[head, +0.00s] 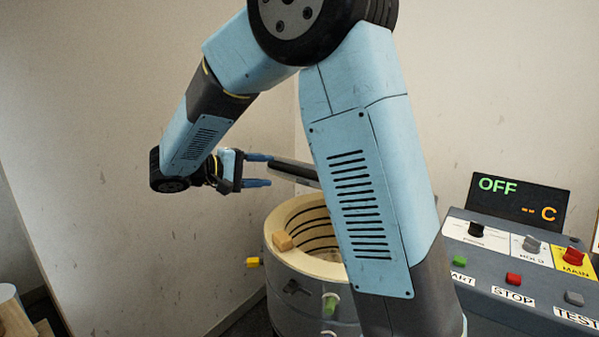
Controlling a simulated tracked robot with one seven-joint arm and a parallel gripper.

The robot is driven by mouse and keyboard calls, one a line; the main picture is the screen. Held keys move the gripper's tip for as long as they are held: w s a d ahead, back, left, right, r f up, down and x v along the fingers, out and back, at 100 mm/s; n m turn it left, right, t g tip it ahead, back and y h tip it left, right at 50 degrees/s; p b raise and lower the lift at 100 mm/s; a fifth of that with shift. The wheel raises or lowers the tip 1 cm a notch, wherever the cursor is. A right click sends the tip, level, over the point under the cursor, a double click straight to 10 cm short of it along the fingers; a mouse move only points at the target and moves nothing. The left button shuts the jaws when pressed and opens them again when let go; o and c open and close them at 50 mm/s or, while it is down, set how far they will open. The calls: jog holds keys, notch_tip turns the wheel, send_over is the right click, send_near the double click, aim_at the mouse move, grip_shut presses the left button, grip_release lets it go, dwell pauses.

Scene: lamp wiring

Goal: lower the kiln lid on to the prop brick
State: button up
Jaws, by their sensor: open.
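The round kiln (283,283) stands open below my arm, with a pale rim and dark coil lines on its inner wall. The tan prop brick (282,241) lies on the left front of the rim. A dark grey edge (297,172), which looks like part of the raised lid, shows above the kiln; my arm hides the rest. My gripper (270,170) is open, its two blue fingers pointing right. The left end of the dark edge shows at or between the fingertips; I cannot tell whether they touch.
A control panel (520,262) with knobs, buttons and a display (517,199) reading OFF stands at right. A yellow piece (253,262) and a green piece (330,303) stick out from the kiln's side. A wall is behind; wooden items (15,318) are at lower left.

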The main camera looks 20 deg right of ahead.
aim_at(292, 171)
jog(key=x, duration=1)
jog(key=shift+d, duration=0.1)
jog(key=shift+c, duration=0.5)
